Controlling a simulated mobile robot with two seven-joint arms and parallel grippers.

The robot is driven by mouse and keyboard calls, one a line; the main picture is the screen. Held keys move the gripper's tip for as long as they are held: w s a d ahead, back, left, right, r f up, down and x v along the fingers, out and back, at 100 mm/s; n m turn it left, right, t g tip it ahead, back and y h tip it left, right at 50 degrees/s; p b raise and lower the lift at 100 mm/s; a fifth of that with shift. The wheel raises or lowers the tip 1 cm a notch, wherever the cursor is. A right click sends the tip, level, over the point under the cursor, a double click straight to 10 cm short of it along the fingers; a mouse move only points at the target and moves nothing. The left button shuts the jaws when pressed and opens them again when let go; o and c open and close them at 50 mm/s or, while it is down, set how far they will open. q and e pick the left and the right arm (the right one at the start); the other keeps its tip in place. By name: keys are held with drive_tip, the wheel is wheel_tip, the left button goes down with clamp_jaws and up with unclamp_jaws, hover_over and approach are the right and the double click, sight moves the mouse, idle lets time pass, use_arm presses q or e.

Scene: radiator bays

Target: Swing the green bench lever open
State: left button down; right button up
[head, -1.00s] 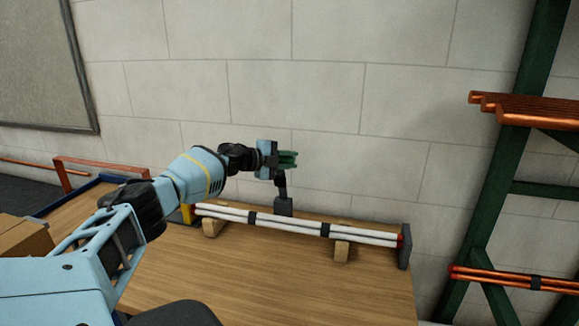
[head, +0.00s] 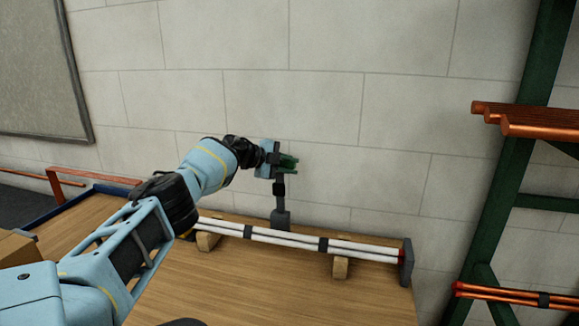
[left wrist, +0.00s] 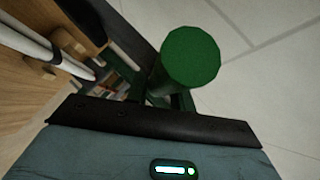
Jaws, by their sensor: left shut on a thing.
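The green bench lever (head: 289,164) stands at the back of the wooden bench. Its grey arm (head: 279,192) rises nearly upright from a dark grey base block (head: 281,217). My left gripper (head: 281,161) is shut on the lever's green handle at the top, in front of the wall. In the left wrist view, the round green end of the handle (left wrist: 190,57) stands out beyond the dark edge of the gripper. Most of the gripped part is hidden by the gripper. My right gripper is not in view.
White tubes (head: 290,239) with red ends lie on wooden blocks along the back of the bench (head: 255,285). A green rack (head: 505,195) with copper pipes (head: 530,115) stands at right. A blue-edged tray is at left. The bench's front middle is clear.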

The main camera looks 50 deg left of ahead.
use_arm(q)
drive_tip(key=shift+r, duration=0.15)
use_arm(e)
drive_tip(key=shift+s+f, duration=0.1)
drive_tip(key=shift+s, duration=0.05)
use_arm(q)
drive_tip(key=c, duration=1.6)
unclamp_jaws()
drive_tip(key=o, duration=0.4)
drive_tip(key=shift+w, duration=0.15)
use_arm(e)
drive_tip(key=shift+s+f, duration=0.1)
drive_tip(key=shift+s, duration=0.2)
